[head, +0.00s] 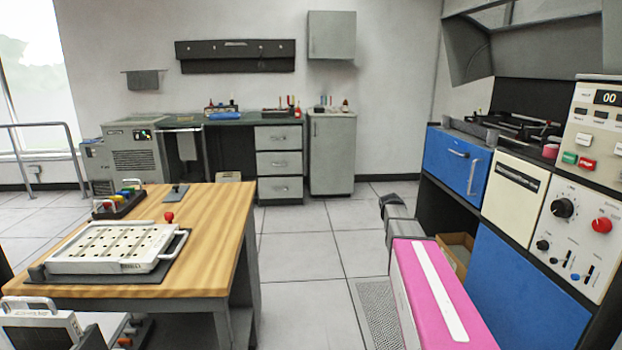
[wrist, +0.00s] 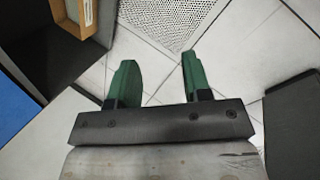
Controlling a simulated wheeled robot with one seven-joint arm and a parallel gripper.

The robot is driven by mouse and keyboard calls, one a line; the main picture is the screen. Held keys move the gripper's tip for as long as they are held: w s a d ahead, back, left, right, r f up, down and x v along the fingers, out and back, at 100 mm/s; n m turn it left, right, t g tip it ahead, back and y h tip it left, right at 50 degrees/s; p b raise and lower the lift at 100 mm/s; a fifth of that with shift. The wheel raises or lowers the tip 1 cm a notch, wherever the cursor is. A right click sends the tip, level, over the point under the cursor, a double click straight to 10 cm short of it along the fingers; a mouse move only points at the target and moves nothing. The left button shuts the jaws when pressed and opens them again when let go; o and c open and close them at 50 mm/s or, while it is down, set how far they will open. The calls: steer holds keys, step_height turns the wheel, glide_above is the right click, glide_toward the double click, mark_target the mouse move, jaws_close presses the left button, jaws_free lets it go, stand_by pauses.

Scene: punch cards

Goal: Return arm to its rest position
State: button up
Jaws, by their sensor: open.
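My gripper (wrist: 158,64) shows in the wrist view with its two green fingers spread apart. It is open and nothing is between the fingers. Pale floor tiles lie behind the fingers, with no object touching them. In the head view my arm, with a pink link (head: 440,295) and a white strip along it, extends from the lower right toward the console. Its grey and black far end is beside the console's open lower bay. The green fingers cannot be made out in the head view.
The blue-fronted console (head: 530,290) stands close on the right, with a cardboard box (head: 455,250) in its lower bay. A wooden table (head: 215,215) with a white punched tray (head: 110,248) stands left. Open floor (head: 300,260) lies between, with a perforated plate (head: 380,315) beside my arm.

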steer(key=s+a+f+m+y, duration=0.1)
steer(key=s+a+f+m, duration=0.1)
steer(key=s+a, duration=0.3)
steer(key=s+a+f+m+g+y, duration=0.1)
steer(key=s+a+f, duration=0.4)
steer(key=s, duration=0.7)
steer(key=s+a+f+m+y, duration=0.2)
steer(key=s+a+f+m, duration=0.1)
steer(key=s+a, duration=0.4)
steer(key=shift+s+f+m+g+y, duration=0.15)
steer(key=shift+s+m+g+y, duration=0.2)
steer(key=shift+s+m, duration=0.7)
steer(key=shift+s, duration=0.1)
